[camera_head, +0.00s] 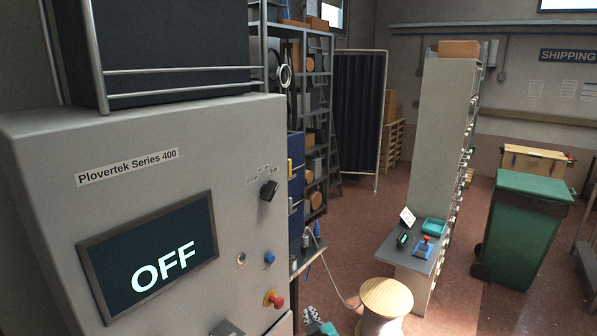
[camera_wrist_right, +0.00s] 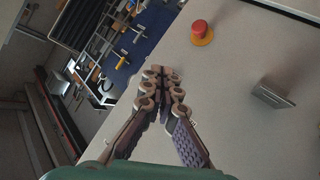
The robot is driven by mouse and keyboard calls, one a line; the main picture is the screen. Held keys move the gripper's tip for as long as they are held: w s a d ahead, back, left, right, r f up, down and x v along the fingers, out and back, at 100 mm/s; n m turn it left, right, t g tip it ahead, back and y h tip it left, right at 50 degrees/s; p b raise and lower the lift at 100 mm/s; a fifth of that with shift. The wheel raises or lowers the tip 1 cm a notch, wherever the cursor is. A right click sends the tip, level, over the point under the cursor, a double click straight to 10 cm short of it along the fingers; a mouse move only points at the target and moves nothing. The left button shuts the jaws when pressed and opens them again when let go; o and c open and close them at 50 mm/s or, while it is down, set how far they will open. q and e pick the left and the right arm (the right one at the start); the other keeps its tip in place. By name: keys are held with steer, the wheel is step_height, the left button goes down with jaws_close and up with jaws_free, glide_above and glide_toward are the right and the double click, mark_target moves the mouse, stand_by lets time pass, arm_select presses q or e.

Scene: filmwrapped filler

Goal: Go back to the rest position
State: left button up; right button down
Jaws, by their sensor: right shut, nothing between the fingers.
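My right gripper (camera_head: 311,315) just shows at the bottom edge of the head view, to the right of the machine's front corner. In the right wrist view the right gripper (camera_wrist_right: 163,74) is shut, its fingertips together with nothing between them. It is apart from the red button (camera_wrist_right: 201,30) on the machine's grey panel. My left gripper is not in view. The grey Plovertek machine (camera_head: 240,130) fills the left of the head view, and its screen (camera_head: 150,255) reads OFF.
The machine panel carries a black rotary knob (camera_head: 269,190), a blue button (camera_head: 269,258) and a red button (camera_head: 274,299). A green bin (camera_head: 522,235) stands farther right. Open red floor lies between them.

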arm_select(q)
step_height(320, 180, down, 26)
steer(key=b, duration=2.5)
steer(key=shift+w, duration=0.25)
arm_select(e)
steer(key=s+d+f+m+g, duration=0.2)
steer(key=s+d+f, duration=0.2)
steer(key=s+f, duration=0.4)
steer(key=s+d+f+m+g+h, duration=0.1)
steer(key=s+d+f+m+g, duration=0.1)
steer(key=s+d+f, duration=0.3)
steer(key=s+d+f+m+g+h, duration=0.1)
steer(key=s+d+f, duration=0.4)
steer(key=s+f, duration=0.7)
step_height(320, 180, down, 3)
steer(key=shift+d+r+m+g, duration=0.15)
steer(key=shift+d+m+g, duration=0.1)
steer(key=shift+m+g, duration=0.7)
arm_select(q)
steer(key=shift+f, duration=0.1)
